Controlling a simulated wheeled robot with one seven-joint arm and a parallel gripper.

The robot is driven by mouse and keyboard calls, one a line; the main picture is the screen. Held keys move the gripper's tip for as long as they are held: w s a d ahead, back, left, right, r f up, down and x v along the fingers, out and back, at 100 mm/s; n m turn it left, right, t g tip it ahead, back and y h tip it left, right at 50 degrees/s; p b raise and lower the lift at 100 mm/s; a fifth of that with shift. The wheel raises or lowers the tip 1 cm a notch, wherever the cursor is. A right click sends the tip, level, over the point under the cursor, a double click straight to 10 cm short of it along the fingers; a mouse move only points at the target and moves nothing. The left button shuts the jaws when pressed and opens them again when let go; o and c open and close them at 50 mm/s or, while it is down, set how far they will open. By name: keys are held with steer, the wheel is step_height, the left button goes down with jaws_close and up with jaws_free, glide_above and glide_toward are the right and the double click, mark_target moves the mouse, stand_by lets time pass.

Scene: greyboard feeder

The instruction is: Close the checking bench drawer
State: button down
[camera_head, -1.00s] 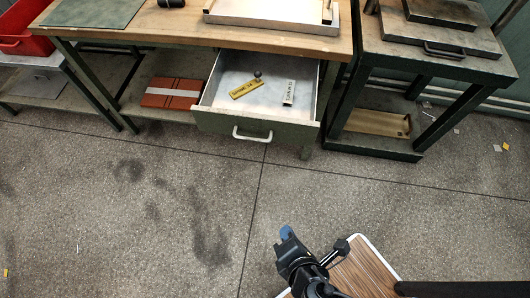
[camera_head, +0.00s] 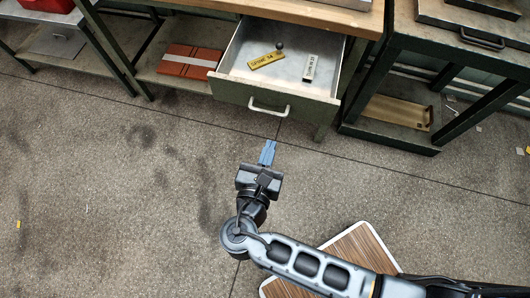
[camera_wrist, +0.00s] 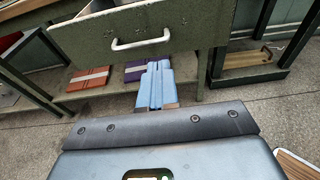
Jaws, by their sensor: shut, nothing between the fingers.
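The bench drawer (camera_head: 275,97) is pulled open under the wooden-topped checking bench (camera_head: 335,15). Its green front carries a white bar handle, which also shows in the wrist view (camera_wrist: 140,42). Inside lie a yellow labelled piece (camera_head: 265,60), a pale labelled piece (camera_head: 310,67) and a small dark knob (camera_head: 279,46). My gripper (camera_head: 268,150) is shut and empty, with blue fingers pointing at the drawer front. In the head view the fingertips are just below the handle in the picture, apart from it. In the wrist view the fingers (camera_wrist: 156,85) show below the handle.
Orange-red bundles (camera_head: 188,58) lie on the bench's lower shelf; a purple one (camera_wrist: 135,72) shows in the wrist view. A green-framed stand (camera_head: 390,140) with a tan tray (camera_head: 398,112) is at the right. The floor in front is clear.

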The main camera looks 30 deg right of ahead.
steer(key=x, duration=0.8)
steer(key=shift+w, duration=0.1)
steer(key=b, duration=0.3)
glide_above(298, 61)
steer(key=shift+s+a+f, duration=0.1)
steer(key=shift+s+a, duration=0.15)
steer(key=shift+a, duration=0.05)
steer(key=shift+w+d, duration=0.2)
steer(key=shift+d, duration=0.05)
